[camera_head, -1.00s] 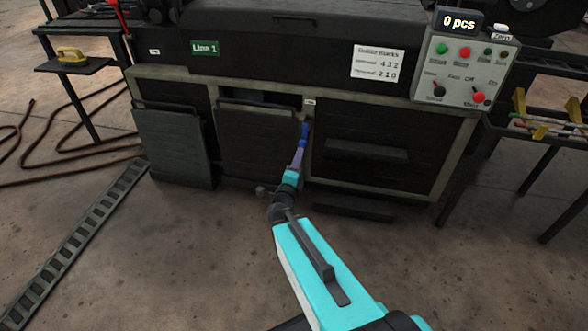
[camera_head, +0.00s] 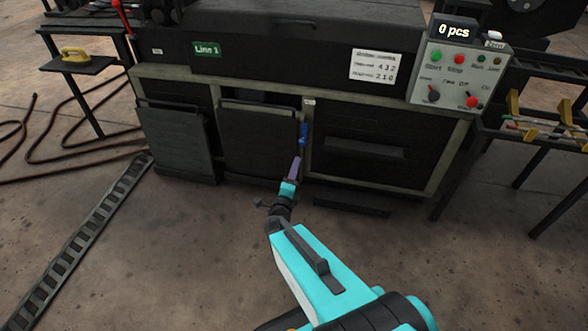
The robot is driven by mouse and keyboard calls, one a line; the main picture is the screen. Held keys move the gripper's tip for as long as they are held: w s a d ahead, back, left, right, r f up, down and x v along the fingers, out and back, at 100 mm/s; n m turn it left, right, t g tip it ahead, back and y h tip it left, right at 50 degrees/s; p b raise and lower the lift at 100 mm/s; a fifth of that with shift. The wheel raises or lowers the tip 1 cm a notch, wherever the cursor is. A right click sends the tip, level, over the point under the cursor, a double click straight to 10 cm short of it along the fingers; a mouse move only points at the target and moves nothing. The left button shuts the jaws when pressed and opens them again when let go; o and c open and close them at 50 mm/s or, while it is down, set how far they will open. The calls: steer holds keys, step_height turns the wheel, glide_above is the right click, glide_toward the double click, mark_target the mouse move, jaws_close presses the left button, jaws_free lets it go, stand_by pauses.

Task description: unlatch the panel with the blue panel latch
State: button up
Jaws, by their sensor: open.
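The blue panel latch (camera_head: 304,132) is a small upright blue piece on the frame post between the middle panel and the right-hand section of the dark machine. The middle panel (camera_head: 258,140) is dark, with a dark gap above part of its top edge. My gripper (camera_head: 297,158) is open, with purple fingers, just below the latch and in front of the panel's right edge. A small space shows between the fingertips and the latch, and nothing shows between the fingers. The exact finger gap is too small to make out.
Another dark panel (camera_head: 178,142) leans at the left of the machine. A control box (camera_head: 459,76) stands at upper right, beside a side table with rods (camera_head: 545,128). A slotted strip (camera_head: 85,235) and brown hose (camera_head: 60,165) lie at left.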

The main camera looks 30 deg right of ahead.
steer(key=shift+s+a, duration=0.2)
steer(key=shift+s, duration=0.1)
steer(key=shift+p, duration=0.3)
